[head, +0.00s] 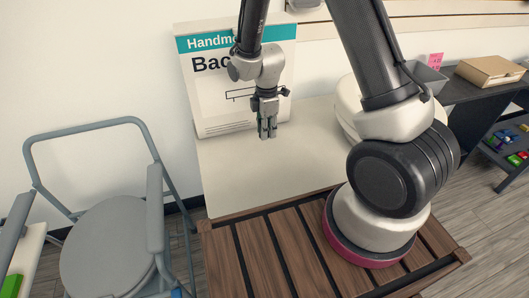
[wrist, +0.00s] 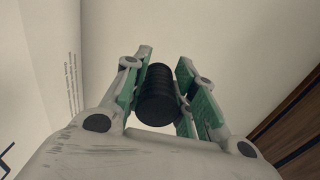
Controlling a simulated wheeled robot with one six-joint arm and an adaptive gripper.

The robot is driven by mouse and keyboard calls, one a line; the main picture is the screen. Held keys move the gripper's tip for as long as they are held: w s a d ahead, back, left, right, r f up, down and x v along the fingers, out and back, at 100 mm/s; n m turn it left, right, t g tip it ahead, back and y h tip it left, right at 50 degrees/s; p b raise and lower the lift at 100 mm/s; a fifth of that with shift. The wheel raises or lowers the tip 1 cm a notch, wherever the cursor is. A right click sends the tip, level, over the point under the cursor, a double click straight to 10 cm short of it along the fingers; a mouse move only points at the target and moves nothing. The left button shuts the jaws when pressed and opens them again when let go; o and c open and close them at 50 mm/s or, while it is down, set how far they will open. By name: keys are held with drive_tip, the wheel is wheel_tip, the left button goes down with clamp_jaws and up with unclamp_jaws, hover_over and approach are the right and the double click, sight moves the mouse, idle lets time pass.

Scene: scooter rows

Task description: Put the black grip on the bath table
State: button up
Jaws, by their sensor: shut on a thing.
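The black grip (wrist: 157,97), a ribbed dark cylinder, sits between the green-padded fingers of my gripper (wrist: 165,80) in the wrist view. My gripper is shut on it. In the head view my gripper (head: 267,131) points down over a pale cream tabletop (head: 240,172), in front of a poster. I cannot make out the grip there. The cream top, bordered by brown wooden slats (head: 280,250) at its near side, looks like the bath table; no label confirms this. I cannot tell the exact gap between the grip and the top.
A poster board (head: 215,95) stands at the back of the cream top. A grey commode-like chair (head: 108,245) stands at the left. At the right, a dark table (head: 462,92) bears a cardboard box (head: 490,71) and a grey bin. The cream top around my gripper is clear.

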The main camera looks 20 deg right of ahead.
sight(266, 149)
drive_tip(key=shift+f, duration=3.05)
drive_tip(key=shift+f, duration=0.15)
drive_tip(key=o, duration=1)
